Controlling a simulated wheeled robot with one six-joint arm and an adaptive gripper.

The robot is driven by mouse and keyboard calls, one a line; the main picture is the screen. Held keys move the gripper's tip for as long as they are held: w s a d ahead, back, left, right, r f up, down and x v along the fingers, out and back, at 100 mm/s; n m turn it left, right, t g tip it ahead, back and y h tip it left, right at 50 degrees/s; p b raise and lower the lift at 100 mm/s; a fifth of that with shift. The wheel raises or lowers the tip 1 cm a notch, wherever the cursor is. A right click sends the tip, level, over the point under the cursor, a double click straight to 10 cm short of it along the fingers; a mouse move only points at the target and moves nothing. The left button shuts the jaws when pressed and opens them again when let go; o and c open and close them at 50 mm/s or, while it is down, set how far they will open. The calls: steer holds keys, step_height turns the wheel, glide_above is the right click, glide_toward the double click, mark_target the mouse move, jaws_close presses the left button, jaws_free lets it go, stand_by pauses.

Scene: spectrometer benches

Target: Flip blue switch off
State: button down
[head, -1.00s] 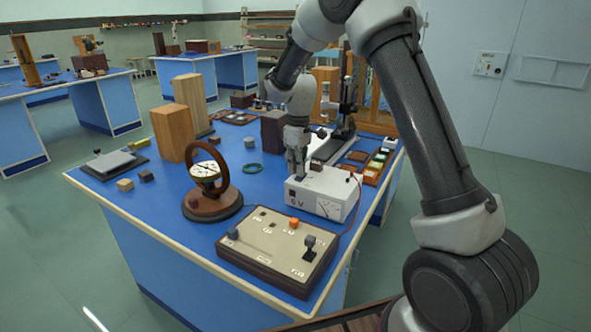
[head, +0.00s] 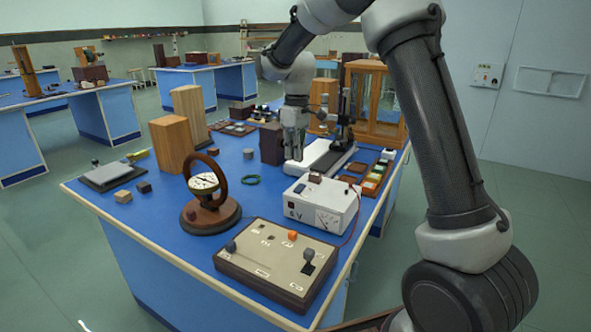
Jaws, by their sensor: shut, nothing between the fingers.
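A beige control panel in a dark wooden case (head: 268,275) lies at the near edge of the blue bench. It carries a blue-grey knob (head: 231,246) at its left, an orange knob (head: 292,236) near its back edge and a dark grey lever (head: 309,254) over a black slot at its right. Which of the bluish controls is the blue switch, and its on or off position, is too small to tell. My gripper (head: 294,155) is shut and empty, pointing down behind the white power box and well apart from the panel.
The white power box (head: 321,206), with a dial and red lead, stands between panel and gripper. A round meter on a wooden stand (head: 206,190) is left of it. A white-based stand (head: 322,160) and wooden blocks (head: 171,142) stand behind.

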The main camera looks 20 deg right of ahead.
steer(key=shift+s+a+r, duration=0.1)
steer(key=shift+a+r, duration=0.05)
steer(key=shift+r, duration=1.05)
steer(key=shift+s+a+r, duration=0.1)
steer(key=shift+r, duration=1.05)
steer(key=s+d+r+m+t, duration=0.1)
steer(key=s+d+m, duration=0.2)
steer(key=s, duration=0.8)
steer(key=s+d+r+m+t, duration=0.2)
steer(key=s+d, duration=0.5)
steer(key=s, duration=0.4)
steer(key=s+d+r+m+t, duration=0.2)
steer(key=s+d+m, duration=0.2)
steer(key=s, duration=0.8)
steer(key=shift+d+r+h, duration=0.15)
steer(key=shift+d+h, duration=0.15)
steer(key=shift+d, duration=0.55)
steer(key=shift+s, duration=0.1)
